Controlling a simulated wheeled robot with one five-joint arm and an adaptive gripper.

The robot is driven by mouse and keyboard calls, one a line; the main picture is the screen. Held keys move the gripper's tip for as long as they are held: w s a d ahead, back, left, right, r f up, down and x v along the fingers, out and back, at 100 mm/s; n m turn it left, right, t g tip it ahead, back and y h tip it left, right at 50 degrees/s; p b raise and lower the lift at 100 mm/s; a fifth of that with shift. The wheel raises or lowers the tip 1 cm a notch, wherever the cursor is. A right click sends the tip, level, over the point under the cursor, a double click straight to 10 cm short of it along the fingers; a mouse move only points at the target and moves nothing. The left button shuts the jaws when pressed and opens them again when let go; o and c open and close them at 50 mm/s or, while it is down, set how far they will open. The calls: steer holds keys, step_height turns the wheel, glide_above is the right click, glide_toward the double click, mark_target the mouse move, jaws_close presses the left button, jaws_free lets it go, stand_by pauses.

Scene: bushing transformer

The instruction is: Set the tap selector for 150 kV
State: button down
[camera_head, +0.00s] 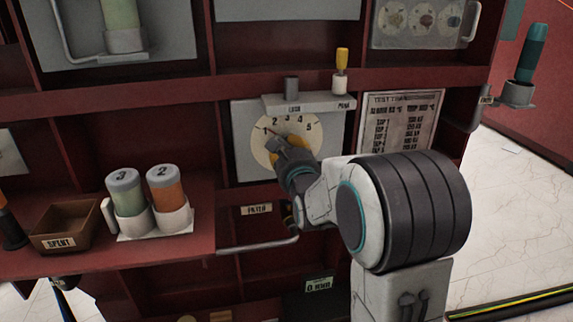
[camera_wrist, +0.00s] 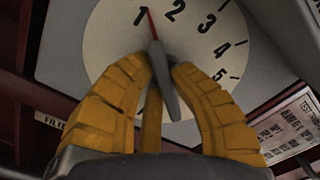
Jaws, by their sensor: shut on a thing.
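The tap selector dial (camera_head: 263,150) is a cream disc numbered 1 to 5 on a grey panel. It fills the top of the wrist view (camera_wrist: 108,45). Its grey knob (camera_wrist: 158,75) has a red pointer line that points at 1. My gripper (camera_head: 285,146) has yellow fingers and is shut on the knob, with one finger on each side in the wrist view (camera_wrist: 160,72). A test chart (camera_head: 398,122) to the right of the dial lists taps against kV values; its rows are too small to read surely.
A small shelf (camera_head: 308,103) above the dial, marked LOCK and PAWL, holds a grey peg (camera_head: 292,87) and a yellow-handled tool (camera_head: 342,62). A FILTER drawer handle (camera_head: 258,246) is below. Two numbered canisters (camera_head: 168,188) and a SPENT tray (camera_head: 66,228) stand at the left.

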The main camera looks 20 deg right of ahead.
steer(key=shift+f+m+b, duration=0.35)
steer(key=shift+m+b, duration=0.05)
steer(key=shift+b, duration=0.8)
steer(key=m+b, duration=0.1)
steer(key=b, duration=0.1)
steer(key=shift+r+b, duration=0.2)
steer(key=shift+b, duration=0.1)
steer(key=shift+r+m+b, duration=0.1)
steer(key=shift+m+b, duration=0.4)
steer(key=shift+b, duration=0.05)
steer(key=shift+r+m, duration=0.15)
steer(key=shift+m, duration=0.65)
steer(key=c, duration=1.1)
jaws_free()
steer(key=v, duration=1.2)
